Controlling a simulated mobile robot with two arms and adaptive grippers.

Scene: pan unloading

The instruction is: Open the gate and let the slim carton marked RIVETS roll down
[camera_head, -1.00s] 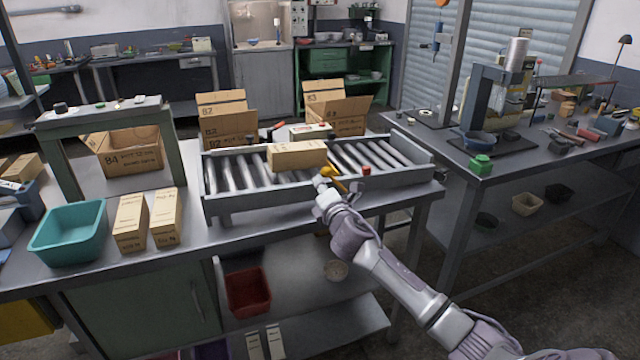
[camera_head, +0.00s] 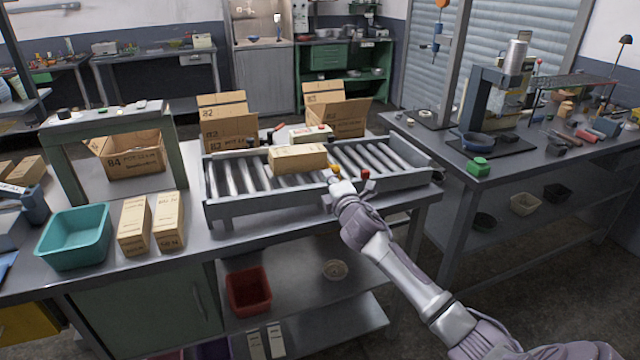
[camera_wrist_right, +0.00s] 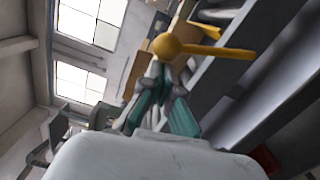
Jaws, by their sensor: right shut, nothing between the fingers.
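A slim tan carton (camera_head: 298,158) lies across the rollers of the grey roller conveyor (camera_head: 265,205); its marking is too small to read. My right gripper (camera_head: 335,184) is at the conveyor's front rail, just below the yellow knob (camera_head: 334,172). In the right wrist view the yellow knob (camera_wrist_right: 165,46), with a yellow bar running right from it, shows just beyond my fingertips (camera_wrist_right: 163,72). The fingers are shut and empty; whether they touch the knob I cannot tell. A red knob (camera_head: 366,173) stands to the right on the same rail. My left gripper is out of view.
Two tan cartons (camera_head: 134,228) (camera_head: 168,222) and a teal bin (camera_head: 75,238) stand left on the bench. Open boxes (camera_head: 228,130) (camera_head: 336,115) stand behind the conveyor, another (camera_head: 133,158) under a raised shelf. The rollers right of the carton (camera_head: 375,155) are clear.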

